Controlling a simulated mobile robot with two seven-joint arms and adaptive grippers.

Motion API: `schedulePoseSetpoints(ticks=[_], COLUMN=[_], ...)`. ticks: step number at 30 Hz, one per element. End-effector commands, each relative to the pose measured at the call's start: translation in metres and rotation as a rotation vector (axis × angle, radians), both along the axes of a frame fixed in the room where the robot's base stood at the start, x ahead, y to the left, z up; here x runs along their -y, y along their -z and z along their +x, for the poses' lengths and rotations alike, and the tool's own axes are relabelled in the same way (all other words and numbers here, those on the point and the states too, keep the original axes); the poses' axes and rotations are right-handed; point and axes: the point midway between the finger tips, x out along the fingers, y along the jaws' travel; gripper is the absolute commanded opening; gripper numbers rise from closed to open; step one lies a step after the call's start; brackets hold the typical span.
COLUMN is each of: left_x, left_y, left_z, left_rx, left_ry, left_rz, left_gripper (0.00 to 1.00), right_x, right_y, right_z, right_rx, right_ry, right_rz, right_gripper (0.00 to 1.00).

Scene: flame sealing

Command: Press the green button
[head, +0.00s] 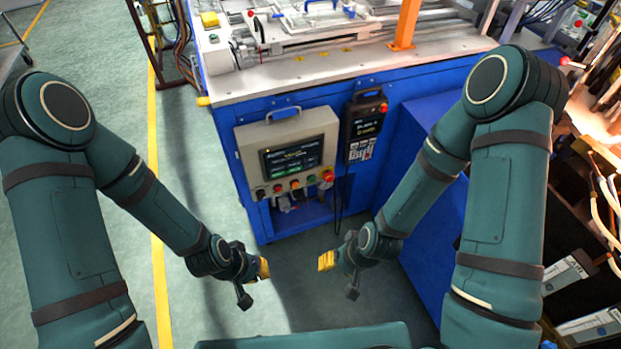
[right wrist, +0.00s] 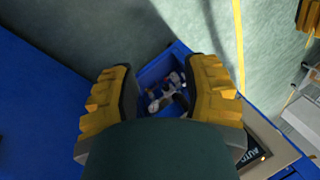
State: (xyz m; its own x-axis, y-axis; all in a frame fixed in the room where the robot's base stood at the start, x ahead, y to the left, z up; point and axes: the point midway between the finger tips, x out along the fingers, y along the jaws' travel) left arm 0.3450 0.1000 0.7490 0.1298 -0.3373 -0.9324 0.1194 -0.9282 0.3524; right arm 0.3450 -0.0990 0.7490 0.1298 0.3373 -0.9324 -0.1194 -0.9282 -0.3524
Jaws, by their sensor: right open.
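A grey control box (head: 246,150) with a dark screen (head: 290,158) is on the front of the blue machine. A row of small buttons runs along its lower edge, and one near the right end looks like the green button (head: 311,181). A red knob (head: 327,176) is beside it. My left gripper (head: 263,268) is below and in front of the box, away from the buttons; its opening is unclear. My right gripper (head: 326,261) is also below the box, apart from it. In the right wrist view its yellow fingers (right wrist: 162,100) are spread with nothing held between them.
The blue machine (head: 225,130) has an open recess with small items below the box. A black handheld pendant (head: 366,125) hangs right of the box. A blue cabinet face (head: 425,240) is near my right arm. Shelves (head: 585,270) stand at right. Floor (head: 200,290) is clear at left.

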Motion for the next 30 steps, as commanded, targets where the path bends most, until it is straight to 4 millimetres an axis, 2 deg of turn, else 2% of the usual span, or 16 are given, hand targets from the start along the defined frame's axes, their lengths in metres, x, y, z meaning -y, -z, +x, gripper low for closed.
schedulePoseSetpoints(ticks=[12, 16, 30], left_x=[0.0000, 0.0000, 0.0000], left_y=[0.0000, 0.0000, 0.0000], left_z=[0.0000, 0.0000, 0.0000], left_rx=[0.000, 0.000, 0.000], left_ry=[0.000, 0.000, 0.000], left_rz=[0.000, 0.000, 0.000], left_gripper=[0.00, 0.00, 0.00], right_x=[0.0000, 0.0000, 0.0000], right_y=[0.0000, 0.0000, 0.0000], right_z=[0.0000, 0.0000, 0.0000], right_rx=[0.000, 0.000, 0.000], right_ry=[0.000, 0.000, 0.000], right_rz=[0.000, 0.000, 0.000], right_gripper=[0.46, 0.00, 0.00])
